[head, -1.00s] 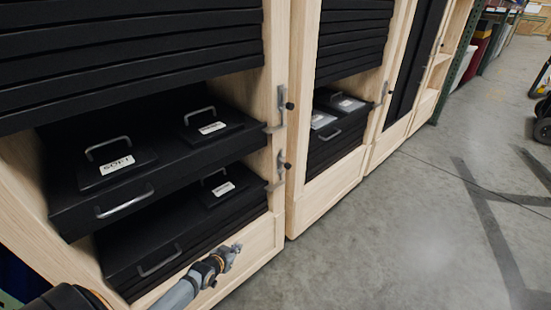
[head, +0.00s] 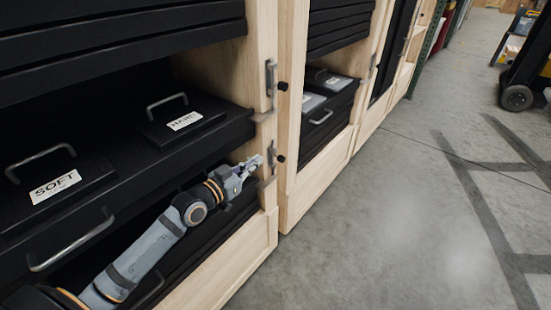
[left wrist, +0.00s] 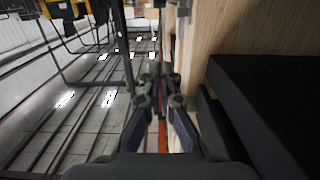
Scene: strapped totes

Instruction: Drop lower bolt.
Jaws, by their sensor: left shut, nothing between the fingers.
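The lower bolt (head: 273,157) is a grey metal bolt with a black knob on the wooden post of the near cabinet. A similar upper bolt (head: 270,80) with a black knob sits higher on the same post. My left gripper (head: 257,160) is shut and empty, its tips just left of the lower bolt at about its height. I cannot tell whether they touch it. In the left wrist view the gripper fingers (left wrist: 160,75) are close together with nothing held. My right gripper is not in view.
Black drawers with lids labelled SOFT (head: 57,186) and HARD (head: 186,121) lie left of the post. A wooden front panel (head: 232,262) is below my arm. More cabinets stand behind. The concrete floor (head: 390,220) at right is clear, with a forklift (head: 517,97) far off.

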